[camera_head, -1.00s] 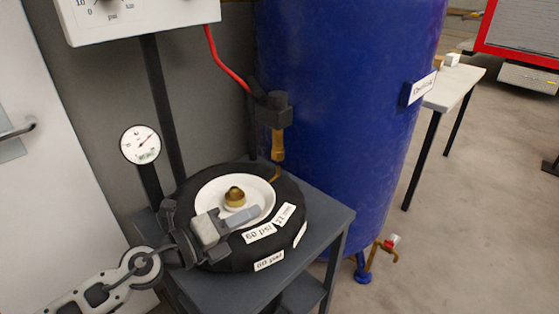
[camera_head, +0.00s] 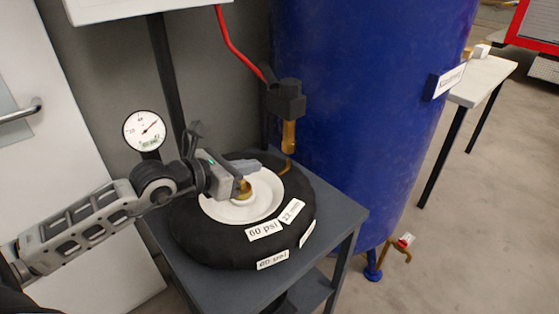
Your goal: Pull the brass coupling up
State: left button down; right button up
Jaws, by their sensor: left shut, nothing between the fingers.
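A brass knob-like fitting (camera_head: 244,191) stands in the middle of the white hub of the black tyre, partly hidden by my gripper. A second, slim brass piece (camera_head: 289,136) hangs below a dark block on the post behind the tyre. I cannot tell for sure which one is the coupling. My left gripper (camera_head: 250,166) is shut and empty, its fingers over the far side of the white hub (camera_head: 243,213), just above and behind the fitting. Whether it touches the fitting is unclear. My right gripper is out of view.
The black tyre (camera_head: 212,245) with pressure labels lies on a grey table (camera_head: 345,214). A round gauge (camera_head: 144,131) stands behind it at left. A red hose (camera_head: 240,57) runs to the dark block (camera_head: 287,101). A large blue tank (camera_head: 370,110) stands close on the right.

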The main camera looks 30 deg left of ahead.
aim_at(287, 146)
pick_arm(q)
jog(key=x, duration=0.9)
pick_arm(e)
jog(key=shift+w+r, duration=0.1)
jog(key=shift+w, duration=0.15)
pick_arm(q)
jog(key=shift+r, duration=0.1)
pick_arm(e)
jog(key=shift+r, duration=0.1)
pick_arm(q)
notch_tip(287, 146, up, 4)
jog(key=p, duration=0.2)
jog(key=shift+f+p, duration=0.2)
jog(key=shift+p, duration=0.15)
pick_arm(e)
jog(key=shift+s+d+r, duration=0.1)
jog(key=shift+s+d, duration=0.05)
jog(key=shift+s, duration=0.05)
pick_arm(q)
jog(key=shift+r, duration=0.1)
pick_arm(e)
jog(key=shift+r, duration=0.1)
